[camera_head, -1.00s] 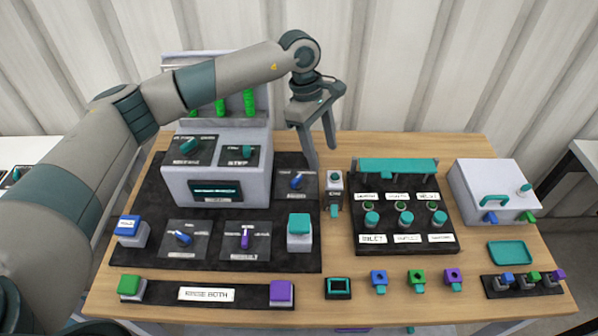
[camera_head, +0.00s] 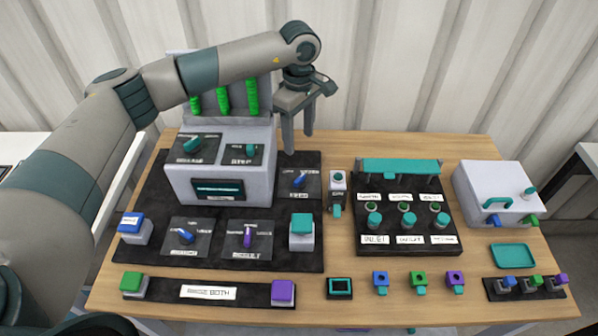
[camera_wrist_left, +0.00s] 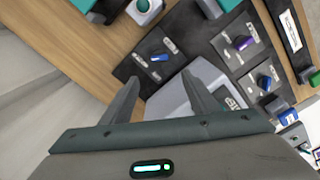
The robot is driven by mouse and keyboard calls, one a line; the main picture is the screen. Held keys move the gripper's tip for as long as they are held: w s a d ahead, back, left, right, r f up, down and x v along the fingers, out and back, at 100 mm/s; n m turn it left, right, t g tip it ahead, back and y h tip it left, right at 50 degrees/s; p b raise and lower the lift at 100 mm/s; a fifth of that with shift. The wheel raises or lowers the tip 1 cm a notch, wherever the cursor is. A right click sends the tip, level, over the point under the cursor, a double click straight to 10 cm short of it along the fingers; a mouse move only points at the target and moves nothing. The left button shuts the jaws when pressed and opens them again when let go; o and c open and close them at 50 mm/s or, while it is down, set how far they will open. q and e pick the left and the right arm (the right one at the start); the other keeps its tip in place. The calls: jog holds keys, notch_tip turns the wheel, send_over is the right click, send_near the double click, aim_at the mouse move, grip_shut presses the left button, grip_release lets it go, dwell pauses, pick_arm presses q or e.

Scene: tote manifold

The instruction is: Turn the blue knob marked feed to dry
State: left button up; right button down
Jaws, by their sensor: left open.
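A blue knob (camera_head: 299,181) sits on a small dark plate right of the grey console; it also shows in the left wrist view (camera_wrist_left: 159,58). A second blue knob (camera_head: 183,236) is on a plate at the front left, also in the left wrist view (camera_wrist_left: 265,84). The plate labels are too blurred to tell which reads feed. My left gripper (camera_head: 298,143) is open and empty, fingers pointing down, behind and above the first blue knob. In the left wrist view its fingertips (camera_wrist_left: 159,79) spread to either side, short of that knob. My right gripper is out of view.
The grey console (camera_head: 225,180) stands just left of the first blue knob. A switch block (camera_head: 337,184) stands close on its right. A purple knob (camera_head: 247,237) and a teal button (camera_head: 301,225) are in front. A teal-barred panel (camera_head: 410,243) lies further right.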

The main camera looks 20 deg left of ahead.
aim_at(299, 178)
pick_arm(q)
notch_tip(299, 178, down, 14)
jog(key=p, duration=0.5)
jog(key=shift+r, duration=0.15)
jog(key=shift+f, duration=0.65)
jog(key=c, duration=1.1)
